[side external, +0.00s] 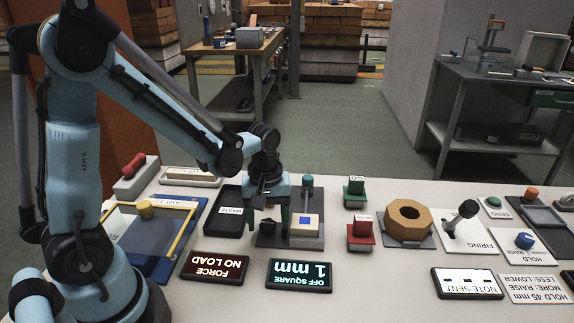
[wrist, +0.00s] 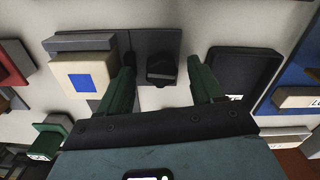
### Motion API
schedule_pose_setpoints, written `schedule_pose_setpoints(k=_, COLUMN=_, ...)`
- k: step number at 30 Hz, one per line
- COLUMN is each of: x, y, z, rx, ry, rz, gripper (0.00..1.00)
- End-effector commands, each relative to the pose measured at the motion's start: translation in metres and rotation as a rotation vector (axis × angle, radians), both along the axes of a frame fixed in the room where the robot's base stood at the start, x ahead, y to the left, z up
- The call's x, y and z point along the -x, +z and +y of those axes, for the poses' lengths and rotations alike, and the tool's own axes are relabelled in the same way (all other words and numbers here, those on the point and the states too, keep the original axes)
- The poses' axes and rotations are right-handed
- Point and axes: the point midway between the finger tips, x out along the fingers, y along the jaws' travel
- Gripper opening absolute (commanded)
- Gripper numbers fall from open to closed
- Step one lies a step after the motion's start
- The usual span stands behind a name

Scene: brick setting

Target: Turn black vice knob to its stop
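The black vice knob (wrist: 161,68) shows in the wrist view between my two green fingers, with a gap on each side. In the side view the knob (side external: 267,227) is small and dark under my gripper (side external: 266,218), partly hidden by it. My gripper (wrist: 161,75) is open, pointing down over the knob. The vice (side external: 306,243) is grey, on a dark base plate, with a cream block (side external: 304,221) bearing a blue square. The block also shows left of the fingers in the wrist view (wrist: 63,76).
A black tray (side external: 224,222) lies beside the vice. Signs in front read "FORCE NO LOAD" (side external: 215,266) and "OFF SQUARE 1 mm" (side external: 300,275). Green (side external: 354,192) and red (side external: 361,231) blocks and a wooden hexagonal nut (side external: 408,219) stand right of the vice.

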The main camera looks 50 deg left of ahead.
Motion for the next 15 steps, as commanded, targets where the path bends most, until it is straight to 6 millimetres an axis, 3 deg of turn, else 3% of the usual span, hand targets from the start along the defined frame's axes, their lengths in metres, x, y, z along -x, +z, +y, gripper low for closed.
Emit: schedule_pose_setpoints(k=15, x=0.0043, y=-0.0009, z=0.0012, rx=-0.002, ry=-0.539, rz=0.009, gripper=0.64)
